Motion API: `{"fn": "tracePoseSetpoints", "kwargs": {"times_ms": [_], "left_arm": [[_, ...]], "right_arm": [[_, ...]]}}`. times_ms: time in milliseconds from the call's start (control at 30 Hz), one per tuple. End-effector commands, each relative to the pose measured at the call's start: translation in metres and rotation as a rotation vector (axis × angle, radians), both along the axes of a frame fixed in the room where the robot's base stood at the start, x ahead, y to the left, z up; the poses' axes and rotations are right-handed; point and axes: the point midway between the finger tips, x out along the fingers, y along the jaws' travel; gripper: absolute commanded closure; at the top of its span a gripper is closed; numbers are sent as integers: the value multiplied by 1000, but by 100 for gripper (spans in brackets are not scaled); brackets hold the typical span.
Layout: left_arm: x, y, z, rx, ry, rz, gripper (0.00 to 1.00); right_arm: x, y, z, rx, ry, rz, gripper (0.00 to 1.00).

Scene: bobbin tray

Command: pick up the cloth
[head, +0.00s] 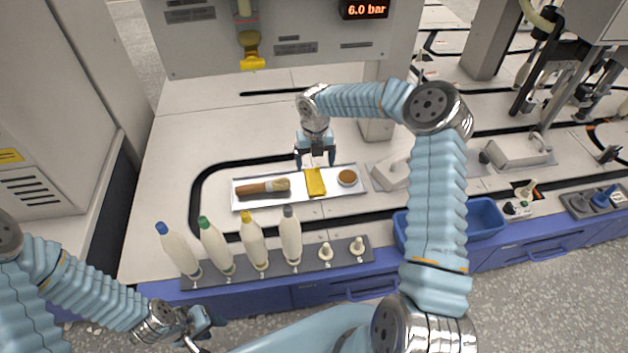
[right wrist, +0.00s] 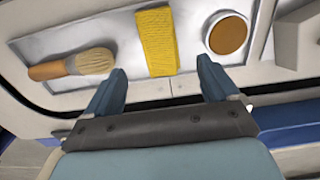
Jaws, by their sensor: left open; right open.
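The yellow cloth (head: 315,183) lies folded on a white tray (head: 240,205), between a brush and a small round dish. It also shows in the right wrist view (right wrist: 157,42), just beyond the fingertips. My right gripper (head: 315,162) is open and empty, above the far edge of the tray near the cloth. In the right wrist view its two fingers (right wrist: 162,82) are spread wide with the cloth's near end ahead of the gap between them. My left gripper (head: 195,325) is open, low at the front left, away from the tray.
A wooden-handled brush (head: 264,187) lies left of the cloth and a brown-filled dish (head: 347,177) stands right of it. Several capped bobbins (head: 290,236) stand on a dark rack (head: 215,287) in front. A blue bin (head: 485,218) is at the right. A grey machine panel (head: 290,40) hangs behind.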

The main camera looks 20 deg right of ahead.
Motion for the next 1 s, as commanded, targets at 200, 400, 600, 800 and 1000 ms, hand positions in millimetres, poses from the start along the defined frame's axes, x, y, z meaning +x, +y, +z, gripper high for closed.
{"fn": "tracePoseSetpoints", "kwargs": {"times_ms": [200,400,600,800,1000], "left_arm": [[0,1,-3,1,-1,2,56],[1,2,-5,2,-2,3,56],[1,2,-5,3,-2,3,56],[1,2,-5,3,-2,3,56],[1,2,-5,2,-2,3,56]], "right_arm": [[0,0,-30,1,2,0,12],[0,0,-64,1,1,0,12],[0,0,-76,0,-1,0,12],[0,0,-75,0,-1,0,20],[0,0,-75,0,-1,0,50]]}}
